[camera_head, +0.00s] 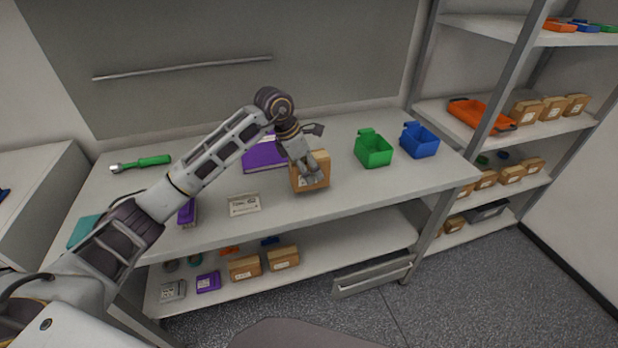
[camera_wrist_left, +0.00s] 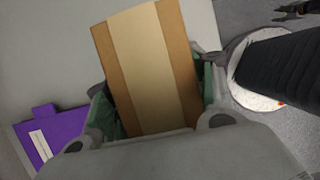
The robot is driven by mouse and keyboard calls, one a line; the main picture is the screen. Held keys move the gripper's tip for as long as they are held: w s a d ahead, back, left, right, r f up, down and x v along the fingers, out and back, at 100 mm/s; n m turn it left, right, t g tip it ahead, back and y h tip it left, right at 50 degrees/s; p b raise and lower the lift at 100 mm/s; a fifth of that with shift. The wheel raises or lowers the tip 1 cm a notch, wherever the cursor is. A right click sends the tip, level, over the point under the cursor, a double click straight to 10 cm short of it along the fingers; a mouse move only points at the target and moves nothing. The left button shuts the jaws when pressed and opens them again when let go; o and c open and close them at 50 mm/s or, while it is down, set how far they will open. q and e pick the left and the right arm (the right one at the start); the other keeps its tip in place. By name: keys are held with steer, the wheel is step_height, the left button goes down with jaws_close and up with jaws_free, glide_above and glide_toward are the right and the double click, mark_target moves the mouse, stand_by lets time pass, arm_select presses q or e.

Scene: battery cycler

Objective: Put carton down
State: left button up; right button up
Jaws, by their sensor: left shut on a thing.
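A brown cardboard carton (camera_head: 312,181) with a pale label is at the front middle of the workbench top (camera_head: 350,203). My left gripper (camera_head: 310,168) reaches down onto it from above and is shut on it. In the left wrist view the carton (camera_wrist_left: 146,65), with a light tape strip, sits between the two fingers. I cannot tell whether the carton touches the bench top or is held slightly above it.
A purple box (camera_head: 262,155) lies behind and left of the carton. A grey labelled box (camera_head: 244,204) lies left of it. Green (camera_head: 373,150) and blue (camera_head: 420,141) bins stand to the right. The bench between the carton and green bin is clear. Shelving (camera_head: 490,120) holds more cartons.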

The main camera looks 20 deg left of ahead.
arm_select(q)
steer(key=shift+f, duration=1.9)
steer(key=o, duration=1.2)
arm_select(e)
steer(key=shift+d, duration=0.2)
steer(key=shift+a, duration=0.1)
